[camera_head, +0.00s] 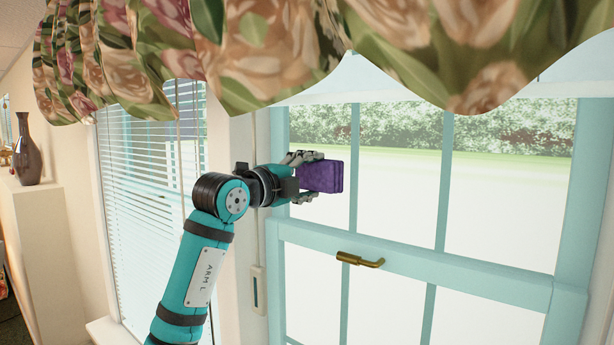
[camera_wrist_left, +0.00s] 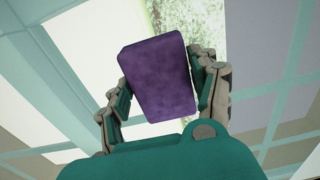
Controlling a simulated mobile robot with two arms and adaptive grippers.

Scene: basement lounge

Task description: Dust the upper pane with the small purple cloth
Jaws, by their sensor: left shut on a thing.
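The small purple cloth (camera_head: 322,177) is a folded block held in my left gripper (camera_head: 303,178), which is shut on it. In the left wrist view the cloth (camera_wrist_left: 158,75) sits between the two fingers of the gripper (camera_wrist_left: 165,90). The upper pane (camera_head: 395,175) is behind the cloth in the head view, within a pale teal window frame. The cloth is in front of the pane's left part, above the middle rail. I cannot tell whether it touches the glass. My right gripper is not in view.
A brass latch (camera_head: 360,260) sticks out from the teal middle rail (camera_head: 430,262). A floral valance (camera_head: 270,50) hangs across the top. A window with blinds (camera_head: 145,190) is at the left. A brown vase (camera_head: 27,155) stands on a ledge (camera_head: 35,200) at far left.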

